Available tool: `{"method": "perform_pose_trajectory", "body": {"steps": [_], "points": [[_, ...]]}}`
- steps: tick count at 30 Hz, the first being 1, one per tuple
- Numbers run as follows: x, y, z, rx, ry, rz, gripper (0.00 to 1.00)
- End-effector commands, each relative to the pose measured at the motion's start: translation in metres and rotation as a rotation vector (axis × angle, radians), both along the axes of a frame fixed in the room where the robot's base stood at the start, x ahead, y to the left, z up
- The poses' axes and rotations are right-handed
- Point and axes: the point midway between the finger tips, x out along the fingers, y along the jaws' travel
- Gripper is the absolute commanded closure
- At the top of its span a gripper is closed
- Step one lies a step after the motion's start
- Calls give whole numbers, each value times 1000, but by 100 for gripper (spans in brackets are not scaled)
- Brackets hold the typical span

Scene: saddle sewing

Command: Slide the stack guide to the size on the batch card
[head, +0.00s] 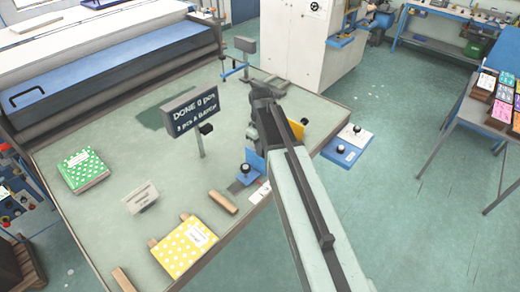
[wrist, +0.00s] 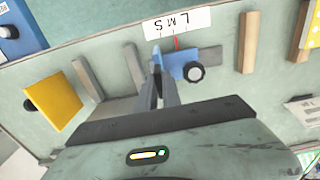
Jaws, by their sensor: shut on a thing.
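The stack guide is a blue block with a black knob; it shows in the wrist view (wrist: 180,65) and at the table's near right edge in the head view (head: 250,163). My gripper (wrist: 160,84) is shut on the guide's upright blue plate, left of the knob. A white size scale (wrist: 178,22) marked L, M, S appears upside down beyond the guide. A red pointer (wrist: 176,42) reaches toward it around the middle letter; the exact mark is hard to read. A small white standing card (head: 142,198), perhaps the batch card, has text too small to read.
A dark sign (head: 192,112) reading DONE 0 stands on the table. A yellow dotted stack (head: 183,247) and green dotted stack (head: 83,169) lie left of the guide. A yellow plate (wrist: 54,100) stands on the left in the wrist view.

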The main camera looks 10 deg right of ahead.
Motion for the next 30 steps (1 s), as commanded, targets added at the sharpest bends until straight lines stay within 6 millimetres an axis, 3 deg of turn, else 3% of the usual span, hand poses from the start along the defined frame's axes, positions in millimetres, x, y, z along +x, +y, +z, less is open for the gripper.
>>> {"method": "perform_pose_trajectory", "body": {"steps": [8,15,23,26,30], "points": [[-1,-2,-1,-1,5,-1,100],[18,-27,-1,-4,5,-4,100],[19,-31,0,-5,2,-3,100],[19,-31,0,-5,1,-3,72],[19,-30,0,-3,1,-2,69]]}}
